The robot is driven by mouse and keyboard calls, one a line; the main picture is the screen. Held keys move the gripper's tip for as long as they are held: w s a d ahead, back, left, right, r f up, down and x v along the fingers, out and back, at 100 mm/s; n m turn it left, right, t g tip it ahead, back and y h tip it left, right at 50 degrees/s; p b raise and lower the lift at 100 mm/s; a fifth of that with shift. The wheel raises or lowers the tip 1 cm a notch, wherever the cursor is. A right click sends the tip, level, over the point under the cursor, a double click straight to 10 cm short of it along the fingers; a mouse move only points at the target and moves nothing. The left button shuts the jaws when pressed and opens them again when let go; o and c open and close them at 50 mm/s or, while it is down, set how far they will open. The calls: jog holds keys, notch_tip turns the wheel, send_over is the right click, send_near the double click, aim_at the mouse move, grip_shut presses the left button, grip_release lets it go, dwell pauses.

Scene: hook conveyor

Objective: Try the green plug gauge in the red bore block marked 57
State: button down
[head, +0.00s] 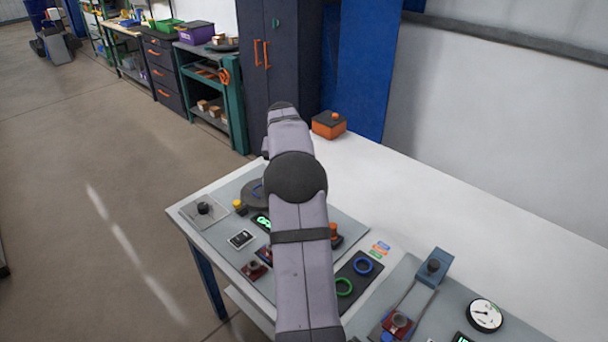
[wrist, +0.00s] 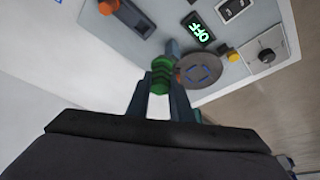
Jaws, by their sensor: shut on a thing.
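The green plug gauge (wrist: 160,76) is between the fingers of my gripper (wrist: 162,90) in the wrist view. The gripper is shut on it, and the gauge is held above the bench panel. In the head view my arm hides the gripper and the gauge. Small red blocks with dark round tops show on the bench in the head view: one red block (head: 253,272) left of my arm and another red block (head: 392,330) at the lower right. I cannot read a 57 on any of them.
A round grey disc (wrist: 201,69) with blue marks lies near the gauge. Beside it is a lit display (wrist: 198,31). A green ring (head: 344,287) and a blue ring (head: 363,266) lie on a dark plate. A dial (head: 485,315) sits at lower right. An orange box (head: 328,126) stands behind.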

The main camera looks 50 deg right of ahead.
jog(key=s+a+f+n+p, duration=0.1)
jog(key=a+f+n, duration=0.1)
jog(key=a, duration=0.3)
jog(key=s+a+f+n+t+y+p, duration=0.1)
jog(key=a+f+n+p, duration=0.1)
jog(key=a+f, duration=0.3)
jog(key=shift+s+a+n, duration=0.15)
jog(key=shift+a+n, duration=0.15)
jog(key=shift+a, duration=0.5)
jog(key=shift+f+b, duration=2.15)
jog(key=shift+f, duration=0.9)
jog(key=shift+f+b, duration=0.45)
jog(key=shift+f, duration=0.15)
dwell(1.4)
jog(key=shift+r, duration=0.15)
